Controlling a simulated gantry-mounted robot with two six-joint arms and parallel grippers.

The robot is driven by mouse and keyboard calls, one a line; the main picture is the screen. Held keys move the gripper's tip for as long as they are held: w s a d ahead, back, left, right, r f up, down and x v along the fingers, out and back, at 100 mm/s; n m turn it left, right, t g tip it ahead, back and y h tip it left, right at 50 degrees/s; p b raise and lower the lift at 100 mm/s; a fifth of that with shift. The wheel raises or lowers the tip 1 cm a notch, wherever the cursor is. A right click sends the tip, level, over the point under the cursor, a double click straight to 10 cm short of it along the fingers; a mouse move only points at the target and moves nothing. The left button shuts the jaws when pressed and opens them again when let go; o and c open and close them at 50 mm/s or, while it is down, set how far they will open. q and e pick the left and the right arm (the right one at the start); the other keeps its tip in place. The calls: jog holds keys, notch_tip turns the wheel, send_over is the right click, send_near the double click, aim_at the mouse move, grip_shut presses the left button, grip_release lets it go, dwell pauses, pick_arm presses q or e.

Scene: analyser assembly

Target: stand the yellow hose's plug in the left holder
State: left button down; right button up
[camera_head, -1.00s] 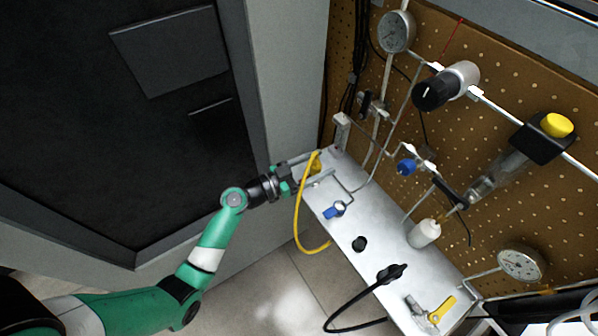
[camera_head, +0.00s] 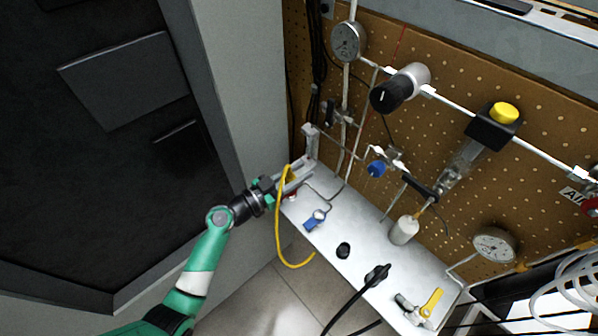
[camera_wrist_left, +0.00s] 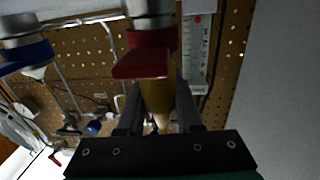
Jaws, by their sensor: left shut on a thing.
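My left gripper (camera_head: 292,178) is at the far left end of the metal shelf. It is shut on the yellow hose's plug, which shows as a brass-yellow piece (camera_wrist_left: 157,98) between the fingers in the left wrist view. The yellow hose (camera_head: 279,225) loops down from the gripper past the shelf's front edge. A valve with a red handle (camera_wrist_left: 145,64) is close against the plug; I cannot tell whether they are joined. A small round black holder (camera_head: 343,250) on the shelf looks empty. To its right, a black plug (camera_head: 377,272) with a black hose stands on the shelf.
The metal shelf (camera_head: 365,255) also carries a blue-handled valve (camera_head: 315,220), a white bottle (camera_head: 404,230) and a yellow-handled valve (camera_head: 431,302). Behind it, a pegboard (camera_head: 440,110) holds gauges and pipes. A dark cabinet stands at left. Floor space is open in front of the shelf.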

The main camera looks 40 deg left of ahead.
pick_arm(q)
jog(key=shift+r, duration=0.15)
notch_tip(320, 180, up, 4)
jog(key=p, duration=0.3)
jog(key=shift+r, duration=0.1)
dwell(0.5)
jog(key=shift+s+d+f+p, duration=0.15)
jog(key=shift+s+d+p, duration=1.05)
jog(key=shift+d, duration=2.2)
jog(key=shift+s+d+f+p, duration=0.15)
jog(key=shift+s+d+p, duration=0.3)
jog(key=shift+d+p, duration=2.25)
jog(key=shift+s+d+f+p, duration=0.15)
jog(key=shift+s+d+p, duration=0.7)
jog(key=shift+d, duration=3.3)
jog(key=shift+w, duration=0.1)
